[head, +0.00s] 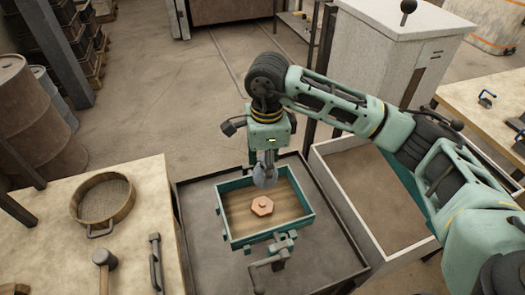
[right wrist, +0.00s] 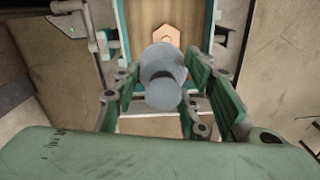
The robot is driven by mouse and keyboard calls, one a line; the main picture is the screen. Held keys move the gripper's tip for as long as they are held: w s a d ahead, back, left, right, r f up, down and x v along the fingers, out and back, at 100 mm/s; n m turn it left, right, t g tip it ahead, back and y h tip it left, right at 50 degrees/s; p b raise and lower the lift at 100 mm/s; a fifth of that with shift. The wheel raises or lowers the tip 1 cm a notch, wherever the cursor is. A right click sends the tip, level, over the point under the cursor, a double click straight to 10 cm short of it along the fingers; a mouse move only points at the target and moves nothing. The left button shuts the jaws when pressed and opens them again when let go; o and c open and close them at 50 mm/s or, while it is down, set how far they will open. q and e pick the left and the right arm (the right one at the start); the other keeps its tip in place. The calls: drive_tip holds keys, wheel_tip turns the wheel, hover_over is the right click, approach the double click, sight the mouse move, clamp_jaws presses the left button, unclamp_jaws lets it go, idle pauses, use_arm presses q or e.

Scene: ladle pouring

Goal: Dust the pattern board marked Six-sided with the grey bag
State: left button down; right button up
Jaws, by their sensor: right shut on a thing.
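The pattern board (head: 238,212) is a brown wooden panel inside a teal frame, with an orange-pink six-sided pattern (head: 262,206) at its middle. No written label is readable. My right gripper (head: 268,160) is above the board, over the far side of the pattern, pointing down. It is shut on the grey bag (head: 265,178), which hangs clear above the board. In the right wrist view the rounded grey bag (right wrist: 163,70) sits between the green fingers, with the six-sided pattern (right wrist: 167,33) just beyond it. My left gripper is not in view.
The teal frame (head: 224,228) stands over a dark tray (head: 330,262), with metal clamp-like parts at its near side. A pale-rimmed sand bin (head: 340,185) is to the right. The left table holds a round sieve (head: 92,226) and a mallet (head: 104,260).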

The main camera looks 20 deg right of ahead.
drive_tip(key=shift+w+a+r+m, duration=0.1)
drive_tip(key=shift+w+r+m, duration=0.2)
drive_tip(key=shift+m, duration=0.3)
drive_tip(key=shift+w+a+m, duration=0.1)
drive_tip(key=shift+w+m, duration=0.1)
drive_tip(key=shift+m, duration=0.2)
drive_tip(key=shift+w, duration=0.1)
drive_tip(key=shift+f+m, duration=0.3)
drive_tip(key=shift+f, duration=0.4)
drive_tip(key=shift+f+b, duration=0.3)
drive_tip(key=shift+f, duration=0.2)
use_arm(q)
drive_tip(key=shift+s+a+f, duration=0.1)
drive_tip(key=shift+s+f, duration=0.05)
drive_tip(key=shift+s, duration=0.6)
